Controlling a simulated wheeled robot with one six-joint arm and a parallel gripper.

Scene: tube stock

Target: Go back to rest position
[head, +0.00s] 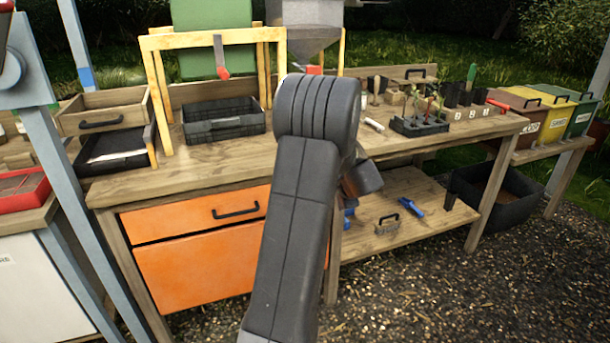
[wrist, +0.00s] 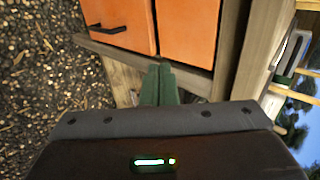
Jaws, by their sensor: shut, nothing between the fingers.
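My gripper shows in the wrist view (wrist: 159,68), its two green fingers closed together with nothing between them. Beyond the fingers are the orange cabinet fronts and a wooden edge of the workbench. No object is held. In the head view my dark arm rises in front of the wooden workbench (head: 200,168). The arm hides the middle of the bench, and the gripper fingers cannot be made out there.
A black crate (head: 225,128) sits on the bench at left, near a hopper (head: 315,32). A seedling tray (head: 418,125) stands at right. Orange drawers (head: 170,222) are below. Lidded bins (head: 545,115) stand at far right. Gravel ground at front right is clear.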

